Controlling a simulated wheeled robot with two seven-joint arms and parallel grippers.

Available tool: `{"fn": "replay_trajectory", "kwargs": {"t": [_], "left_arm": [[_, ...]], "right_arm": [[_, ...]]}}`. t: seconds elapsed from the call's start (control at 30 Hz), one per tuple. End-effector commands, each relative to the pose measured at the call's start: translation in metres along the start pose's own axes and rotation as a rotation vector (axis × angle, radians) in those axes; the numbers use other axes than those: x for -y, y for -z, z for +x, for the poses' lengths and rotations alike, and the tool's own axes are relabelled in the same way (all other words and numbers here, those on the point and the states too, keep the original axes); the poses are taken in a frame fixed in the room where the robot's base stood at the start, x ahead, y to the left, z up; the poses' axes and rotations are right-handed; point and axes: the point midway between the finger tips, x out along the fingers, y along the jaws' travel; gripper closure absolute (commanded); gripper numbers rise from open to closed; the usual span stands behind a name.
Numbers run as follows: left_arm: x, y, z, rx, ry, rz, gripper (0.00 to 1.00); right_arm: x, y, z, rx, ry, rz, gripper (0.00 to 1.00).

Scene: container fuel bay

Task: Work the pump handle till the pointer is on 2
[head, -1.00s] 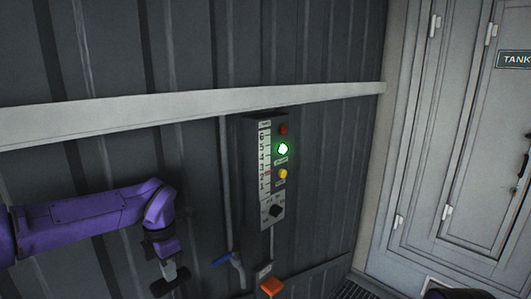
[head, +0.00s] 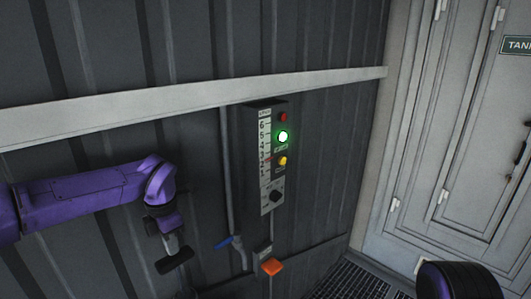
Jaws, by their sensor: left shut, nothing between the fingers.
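The gauge panel (head: 265,160) is on the corrugated wall near the middle of the head view, with a scale numbered 1 to 6. A small red pointer (head: 268,159) shows around 2 to 3; its exact reading is too small to tell. The green lamp (head: 283,137) is lit. An orange handle-like piece (head: 271,266) is low under the panel; I cannot tell if it is the pump handle. My left gripper (head: 174,262) is shut and empty, pointing down, left of the panel and apart from the orange piece. My right gripper is out of view.
A pipe with a blue lever (head: 228,241) runs down the wall between my left gripper and the panel. A pale rail (head: 180,100) crosses the wall above.

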Motion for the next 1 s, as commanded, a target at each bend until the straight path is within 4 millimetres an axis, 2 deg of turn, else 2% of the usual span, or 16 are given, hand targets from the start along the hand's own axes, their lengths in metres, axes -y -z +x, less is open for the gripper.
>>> {"fn": "replay_trajectory", "kwargs": {"t": [0.1,1.0], "left_arm": [[0.000,0.000,0.015,-0.001,0.002,0.000,1.00],[0.001,0.001,0.098,-0.004,0.003,0.001,1.00]], "right_arm": [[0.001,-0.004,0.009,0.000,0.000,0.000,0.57],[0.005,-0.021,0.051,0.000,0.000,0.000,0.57]]}}
